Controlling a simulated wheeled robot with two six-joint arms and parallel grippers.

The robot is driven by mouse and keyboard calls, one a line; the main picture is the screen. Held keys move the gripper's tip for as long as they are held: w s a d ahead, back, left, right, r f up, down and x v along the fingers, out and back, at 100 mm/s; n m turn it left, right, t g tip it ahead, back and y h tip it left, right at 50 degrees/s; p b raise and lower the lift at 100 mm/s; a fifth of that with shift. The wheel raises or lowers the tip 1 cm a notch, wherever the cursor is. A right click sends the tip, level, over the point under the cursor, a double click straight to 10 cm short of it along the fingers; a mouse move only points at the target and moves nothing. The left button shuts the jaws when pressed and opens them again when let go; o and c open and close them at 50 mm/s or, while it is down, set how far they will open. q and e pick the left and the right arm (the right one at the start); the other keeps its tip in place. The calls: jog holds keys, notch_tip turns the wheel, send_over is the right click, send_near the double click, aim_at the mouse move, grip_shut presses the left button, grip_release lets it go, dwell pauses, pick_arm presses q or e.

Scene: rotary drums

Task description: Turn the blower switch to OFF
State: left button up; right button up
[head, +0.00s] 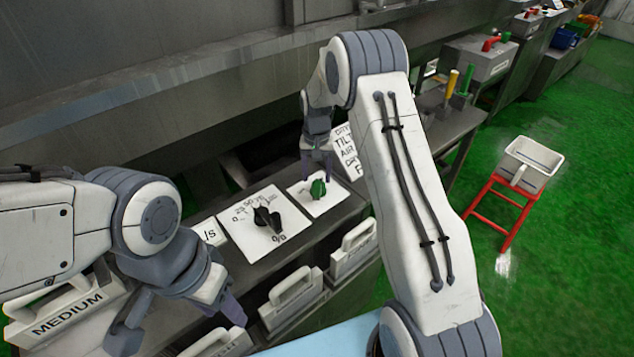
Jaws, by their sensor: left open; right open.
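A green rotary knob (318,188) sits on a small white panel (329,203) on the metal counter. I cannot read any label that marks it as the blower switch. A black knob (266,219) with a percent scale sits on a larger white panel (250,238) to its left. My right gripper (317,174) points down at the green knob, its open fingers at or just above it. I cannot tell if they touch it. My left gripper (180,322) is open and empty at the lower left, apart from both knobs.
A white sign with black text (349,152) stands right of the green knob, partly behind my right arm. White handled boxes (291,298) line the counter's front. A red stand with a white tub (532,160) is on the green floor at right, with free floor around it.

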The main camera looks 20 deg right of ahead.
aim_at(316, 181)
jog(key=shift+f+p, duration=0.45)
jog(key=shift+f, duration=1.9)
jog(key=shift+c, duration=0.3)
grip_shut()
jog(key=shift+r, duration=0.1)
